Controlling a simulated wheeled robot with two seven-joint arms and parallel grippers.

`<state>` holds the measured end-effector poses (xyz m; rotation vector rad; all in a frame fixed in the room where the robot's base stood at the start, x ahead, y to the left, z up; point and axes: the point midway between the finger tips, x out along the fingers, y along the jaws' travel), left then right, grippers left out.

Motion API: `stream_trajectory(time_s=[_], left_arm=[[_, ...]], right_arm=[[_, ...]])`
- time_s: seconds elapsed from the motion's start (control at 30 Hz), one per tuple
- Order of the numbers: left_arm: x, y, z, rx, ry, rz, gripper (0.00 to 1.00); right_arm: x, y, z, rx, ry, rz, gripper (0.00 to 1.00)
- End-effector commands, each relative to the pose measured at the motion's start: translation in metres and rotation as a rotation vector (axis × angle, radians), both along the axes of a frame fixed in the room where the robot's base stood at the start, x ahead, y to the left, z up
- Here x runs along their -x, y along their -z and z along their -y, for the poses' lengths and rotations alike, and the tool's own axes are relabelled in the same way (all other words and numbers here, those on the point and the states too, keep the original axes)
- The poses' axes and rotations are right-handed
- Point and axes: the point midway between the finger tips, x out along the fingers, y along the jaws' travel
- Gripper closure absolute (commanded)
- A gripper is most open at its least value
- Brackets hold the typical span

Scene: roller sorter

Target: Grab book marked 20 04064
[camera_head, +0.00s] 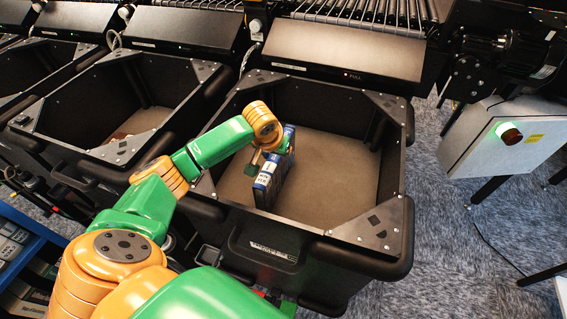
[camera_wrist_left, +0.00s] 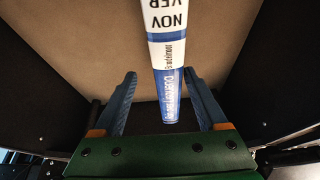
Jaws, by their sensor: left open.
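A blue and white book (camera_head: 268,178) stands upright on its edge in the black bin (camera_head: 398,165), its spine facing up and toward me. In the left wrist view the spine of the book (camera_wrist_left: 168,60) reads "NOV VER" upside down; I see no number 20 04064. My left gripper (camera_head: 268,165) reaches into the bin at the book. In the left wrist view the left gripper (camera_wrist_left: 160,95) is open, with one blue finger on each side of the spine and gaps between. My right gripper is not in view.
The bin's brown floor (camera_head: 335,180) is otherwise bare. Another black bin (camera_head: 95,95) stands to the left. Roller chutes (camera_head: 345,48) end above the bins. A grey control box (camera_head: 495,140) with a red button stands at the right.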

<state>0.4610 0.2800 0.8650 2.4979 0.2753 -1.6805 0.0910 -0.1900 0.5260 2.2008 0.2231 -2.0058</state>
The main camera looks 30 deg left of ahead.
Motion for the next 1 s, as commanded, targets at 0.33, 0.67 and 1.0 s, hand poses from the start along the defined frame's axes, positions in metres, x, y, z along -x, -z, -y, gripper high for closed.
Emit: stream_trajectory(time_s=[0.33,0.67,1.0], left_arm=[[-0.017,0.046,-0.011,-0.002,0.001,0.001,0.25],[-0.017,0.046,-0.011,-0.001,0.001,0.001,0.71],[-0.017,0.045,-0.012,-0.001,0.001,0.001,1.00]], right_arm=[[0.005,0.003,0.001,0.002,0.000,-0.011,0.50],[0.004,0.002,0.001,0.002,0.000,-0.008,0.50],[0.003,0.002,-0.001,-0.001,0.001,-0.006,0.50]])
